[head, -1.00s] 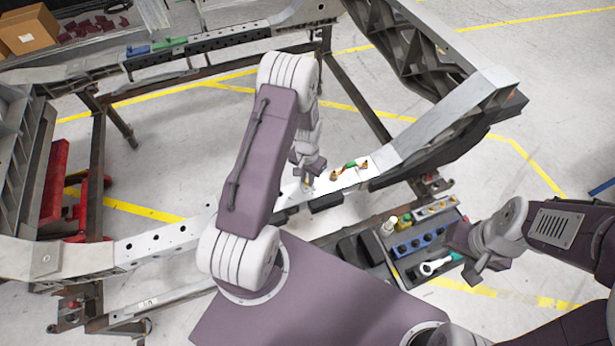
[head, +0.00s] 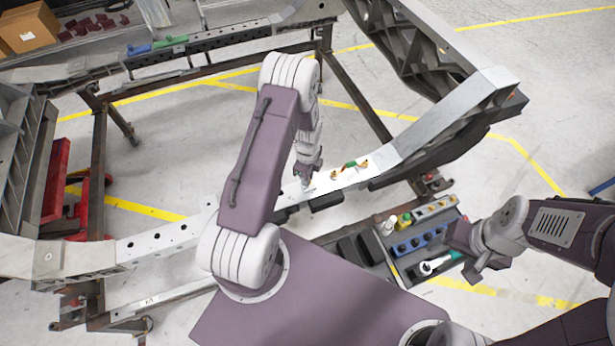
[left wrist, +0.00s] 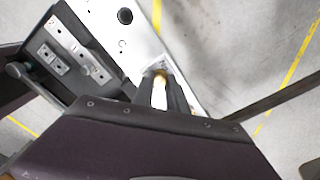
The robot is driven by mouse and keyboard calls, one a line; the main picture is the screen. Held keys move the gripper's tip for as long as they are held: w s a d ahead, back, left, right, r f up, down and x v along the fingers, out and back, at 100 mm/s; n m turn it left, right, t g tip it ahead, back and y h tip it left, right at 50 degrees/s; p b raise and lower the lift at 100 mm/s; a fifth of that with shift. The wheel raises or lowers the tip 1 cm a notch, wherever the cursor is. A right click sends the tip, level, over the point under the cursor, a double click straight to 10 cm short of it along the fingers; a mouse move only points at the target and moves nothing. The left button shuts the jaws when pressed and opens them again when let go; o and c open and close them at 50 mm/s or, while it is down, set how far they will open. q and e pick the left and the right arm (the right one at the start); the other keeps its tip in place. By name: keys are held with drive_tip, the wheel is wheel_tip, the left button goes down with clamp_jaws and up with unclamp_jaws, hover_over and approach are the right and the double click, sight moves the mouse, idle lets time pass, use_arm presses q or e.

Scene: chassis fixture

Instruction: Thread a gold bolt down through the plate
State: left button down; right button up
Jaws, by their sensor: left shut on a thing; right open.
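The plate (head: 332,182) is a bright, pale strip on the near beam of the chassis; in the left wrist view it is a white strip (left wrist: 138,52) with dark holes. My left gripper (head: 307,184) is low over the plate, pointing down. In the left wrist view its fingers (left wrist: 162,92) are shut on a gold bolt (left wrist: 160,76), whose end is at the plate's surface. I cannot tell whether the bolt is in a hole. My right gripper (head: 476,270) is open and empty, beside the parts tray at the right.
A green and gold item (head: 350,165) lies on the plate right of my left gripper. A dark tray (head: 378,268) holds bottles, a blue rack (head: 420,242) and a white-and-green tool (head: 438,264). The chassis frame (head: 150,242) surrounds open floor.

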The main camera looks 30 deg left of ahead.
use_arm(q)
drive_tip(key=m, duration=0.4)
drive_tip(key=shift+s+d+f+m, duration=0.1)
drive_tip(key=shift+s+f+m, duration=0.15)
drive_tip(key=shift+m, duration=0.05)
drive_tip(key=c, duration=1.3)
unclamp_jaws()
drive_tip(key=shift+o, duration=0.2)
drive_tip(key=shift+s, duration=0.1)
drive_tip(key=shift+w, duration=0.35)
wheel_tip(320, 180, up, 3)
drive_tip(key=shift+p, duration=1.2)
drive_tip(key=shift+f, duration=0.15)
